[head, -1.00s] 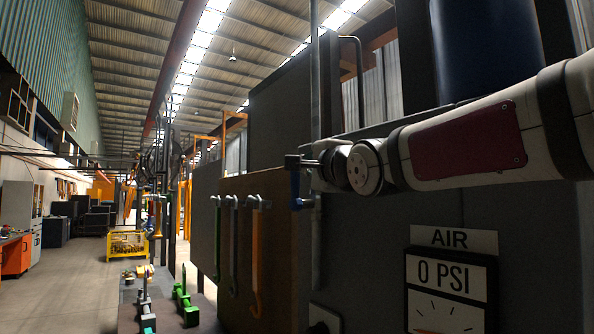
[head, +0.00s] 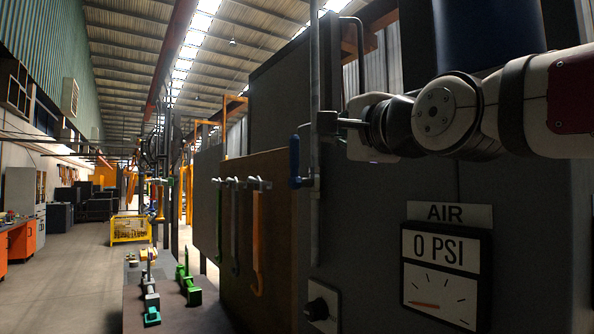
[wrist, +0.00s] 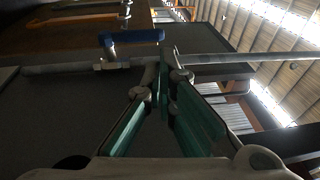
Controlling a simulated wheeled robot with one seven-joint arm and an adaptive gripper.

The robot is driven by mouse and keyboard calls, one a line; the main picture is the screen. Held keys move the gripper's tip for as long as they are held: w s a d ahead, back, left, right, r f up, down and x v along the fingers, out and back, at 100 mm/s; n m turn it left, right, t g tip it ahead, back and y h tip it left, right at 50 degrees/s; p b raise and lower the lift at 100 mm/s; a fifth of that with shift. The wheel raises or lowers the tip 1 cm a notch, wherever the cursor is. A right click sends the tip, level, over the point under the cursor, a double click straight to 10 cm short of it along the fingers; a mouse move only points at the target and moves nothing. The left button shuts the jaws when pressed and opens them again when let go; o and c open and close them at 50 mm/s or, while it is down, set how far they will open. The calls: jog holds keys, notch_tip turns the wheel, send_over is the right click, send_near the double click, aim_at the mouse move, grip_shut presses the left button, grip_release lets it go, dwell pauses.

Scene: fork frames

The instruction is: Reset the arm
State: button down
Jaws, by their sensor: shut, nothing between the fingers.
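My gripper (head: 327,122) is shut and empty at the end of my arm, which comes in from the right in the head view. Its dark fingertips overlap the grey vertical pipe in the picture, above and right of a blue valve handle (head: 294,160). The handle stands along the pipe, its pivot at the lower end. In the wrist view the green-padded fingers converge (wrist: 168,60) just in front of the pipe (wrist: 225,59), beside the blue handle (wrist: 135,37) and apart from it. Whether the fingertips touch the pipe I cannot tell.
An air gauge (head: 446,277) reading 0 PSI is on the dark cabinet under my arm. A black knob (head: 318,308) sits lower left of it. Coloured hooked handles (head: 257,235) hang on a brown panel. A bench (head: 165,290) holds clamp-like tools.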

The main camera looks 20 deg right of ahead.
jog(key=shift+f, duration=0.1)
jog(key=s+f+n+g, duration=0.5)
jog(key=s+f, duration=0.3)
jog(key=f, duration=0.5)
jog(key=s+f+n+g+h, duration=0.1)
jog(key=s+f+n+g, duration=0.4)
jog(key=f, duration=0.8)
jog(key=s+f+n+g+h, duration=0.1)
jog(key=s+f+n+g, duration=0.3)
jog(key=s+f+n, duration=0.3)
jog(key=s+f, duration=0.3)
jog(key=f, duration=0.3)
jog(key=shift+s+g, duration=0.35)
jog(key=shift+g, duration=0.05)
